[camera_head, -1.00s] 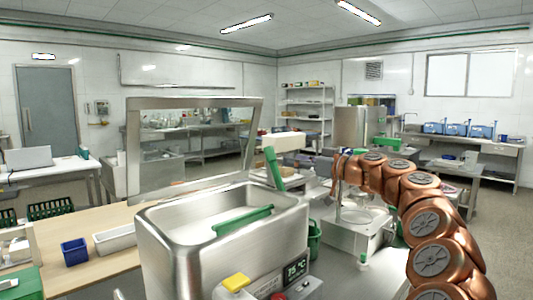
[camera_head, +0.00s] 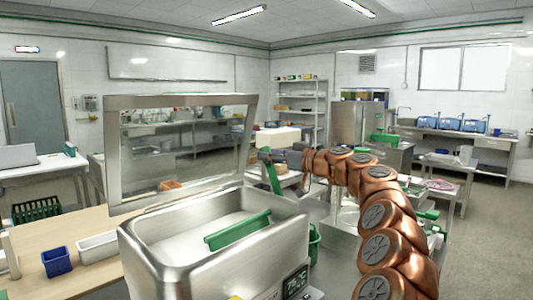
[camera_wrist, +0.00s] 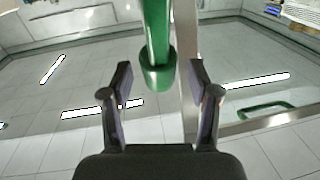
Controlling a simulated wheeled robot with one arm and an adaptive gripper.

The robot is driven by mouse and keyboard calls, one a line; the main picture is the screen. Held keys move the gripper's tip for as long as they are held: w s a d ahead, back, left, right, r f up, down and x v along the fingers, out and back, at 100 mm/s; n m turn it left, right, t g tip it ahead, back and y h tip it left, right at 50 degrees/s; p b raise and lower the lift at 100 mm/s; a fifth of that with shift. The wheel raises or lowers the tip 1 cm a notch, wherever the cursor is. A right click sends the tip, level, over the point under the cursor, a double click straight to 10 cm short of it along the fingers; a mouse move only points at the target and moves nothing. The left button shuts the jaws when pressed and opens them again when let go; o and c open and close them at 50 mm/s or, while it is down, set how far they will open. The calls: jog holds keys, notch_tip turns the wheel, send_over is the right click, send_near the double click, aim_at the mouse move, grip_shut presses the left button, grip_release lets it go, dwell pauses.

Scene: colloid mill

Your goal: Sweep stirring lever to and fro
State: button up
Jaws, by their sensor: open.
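The green stirring lever (camera_head: 272,173) stands tilted at the right rear edge of the steel tank (camera_head: 155,262). In the wrist view the lever (camera_wrist: 156,35) comes down from the top edge, and its thicker collared end lies between my two fingertips. My gripper (camera_head: 265,154) is at the lever's upper end in the head view. In the wrist view my gripper (camera_wrist: 160,85) is open, with a finger on each side of the lever and a visible gap on both sides.
A raised framed panel (camera_head: 112,165) stands behind the tank. A blue bin (camera_head: 57,262) and a white tray (camera_head: 97,246) sit on the wooden table at left. A digital display (camera_head: 295,283) is on the tank's front.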

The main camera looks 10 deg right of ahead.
jog(key=shift+x, duration=0.9)
jog(key=shift+c, duration=0.3)
grip_shut()
